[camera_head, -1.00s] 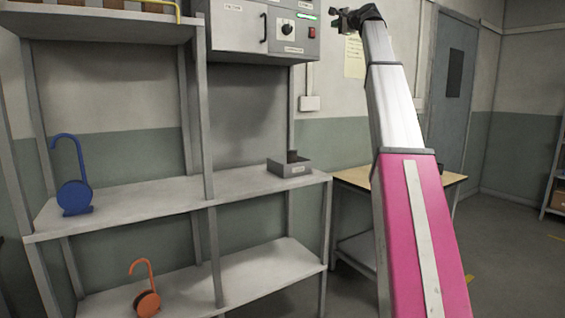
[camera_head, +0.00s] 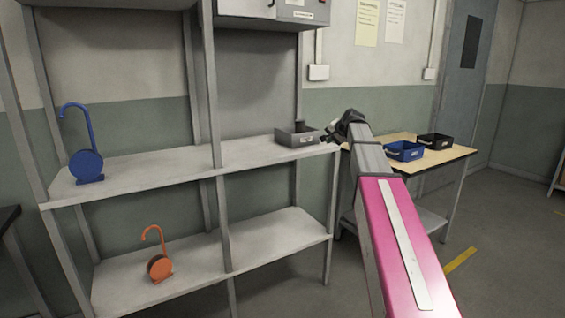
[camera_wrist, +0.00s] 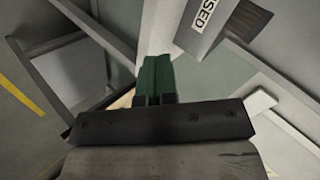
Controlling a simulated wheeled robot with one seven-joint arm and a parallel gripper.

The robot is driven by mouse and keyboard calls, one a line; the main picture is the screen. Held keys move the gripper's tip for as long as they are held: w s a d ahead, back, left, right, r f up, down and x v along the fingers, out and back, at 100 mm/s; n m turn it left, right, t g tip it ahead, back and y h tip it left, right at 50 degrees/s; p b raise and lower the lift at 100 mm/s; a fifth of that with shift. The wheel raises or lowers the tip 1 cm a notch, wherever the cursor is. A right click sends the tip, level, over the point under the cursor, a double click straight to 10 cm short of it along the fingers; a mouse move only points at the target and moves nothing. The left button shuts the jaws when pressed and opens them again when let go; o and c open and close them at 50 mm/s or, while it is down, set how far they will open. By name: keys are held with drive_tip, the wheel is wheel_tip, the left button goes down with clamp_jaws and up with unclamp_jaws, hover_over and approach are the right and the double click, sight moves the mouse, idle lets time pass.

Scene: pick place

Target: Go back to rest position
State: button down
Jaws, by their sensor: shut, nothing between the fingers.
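A blue hooked object (camera_head: 86,165) stands on the upper shelf (camera_head: 190,165), an orange one (camera_head: 159,267) on the lower. Right of my arm, a wooden table (camera_head: 452,153) holds a blue bin (camera_head: 404,151) and a black bin (camera_head: 435,141). Floor at right is clear.

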drive_tip(key=s+a+f+n+g+h, duration=0.1)
drive_tip(key=s+f+n+g, duration=0.1)
drive_tip(key=s+f, duration=0.75)
drive_tip(key=s+f+n+g+h, duration=0.1)
drive_tip(key=s+f+g, duration=0.1)
drive_tip(key=s+f, duration=0.8)
drive_tip(key=s+a+f+n+g+h, duration=0.15)
drive_tip(key=s+f, duration=0.35)
drive_tip(key=f, duration=0.9)
drive_tip(key=s+f+n+g, duration=0.1)
drive_tip(key=s+f, duration=0.3)
drive_tip(key=s, duration=0.2)
drive_tip(key=s+f+n+g+h, duration=0.1)
drive_tip(key=s+f+n+g, duration=0.1)
drive_tip(key=s+f, duration=0.2)
drive_tip(key=s, duration=0.3)
drive_tip(key=shift+d, duration=0.4)
drive_tip(key=shift+f, duration=0.1)
